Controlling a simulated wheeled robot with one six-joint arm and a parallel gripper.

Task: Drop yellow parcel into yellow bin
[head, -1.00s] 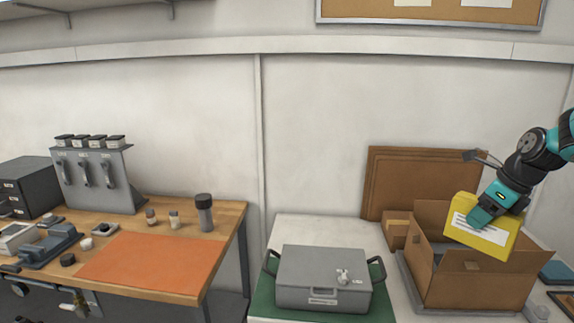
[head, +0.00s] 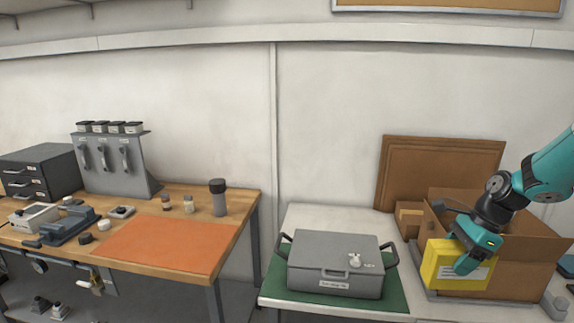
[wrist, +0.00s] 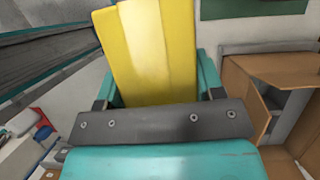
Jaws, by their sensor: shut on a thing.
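The yellow parcel (head: 447,266), with a white label, is held in my gripper (head: 468,254). In the head view it hangs in front of the left part of an open cardboard box, hiding some of the box's front. In the wrist view the parcel (wrist: 155,50) stands between the two teal fingers (wrist: 160,85), which are shut on it. No yellow bin shows in either view.
The cardboard box (head: 528,279) stands on the white table at the right. A grey case (head: 335,272) sits on a green mat (head: 282,291) to its left. Brown boards (head: 440,165) lean on the wall. A workbench with an orange mat (head: 165,252) is at the left.

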